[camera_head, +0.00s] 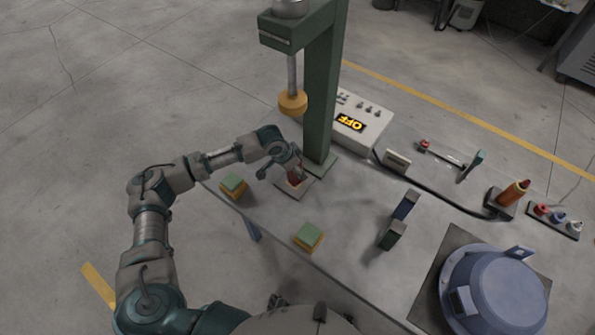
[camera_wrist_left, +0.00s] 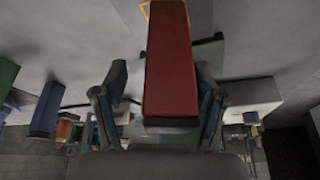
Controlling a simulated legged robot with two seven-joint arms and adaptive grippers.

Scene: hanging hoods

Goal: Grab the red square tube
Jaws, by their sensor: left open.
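The red square tube (camera_head: 294,179) stands on the plate at the foot of the green press, partly hidden by my left gripper in the head view. In the left wrist view the red tube (camera_wrist_left: 171,65) fills the middle as a long red block. My left gripper (camera_head: 292,172) is at the tube. In the wrist view its two fingers (camera_wrist_left: 160,95) are open, one on each side of the tube. I cannot tell whether either finger touches it. My right gripper is not in view.
The green press column (camera_head: 322,90) stands just behind the tube, with an orange round press head (camera_head: 292,103) above. Green-topped blocks (camera_head: 233,185) (camera_head: 308,236) lie on the table near its front edge. A control box (camera_head: 362,122) and blue pot (camera_head: 495,290) are to the right.

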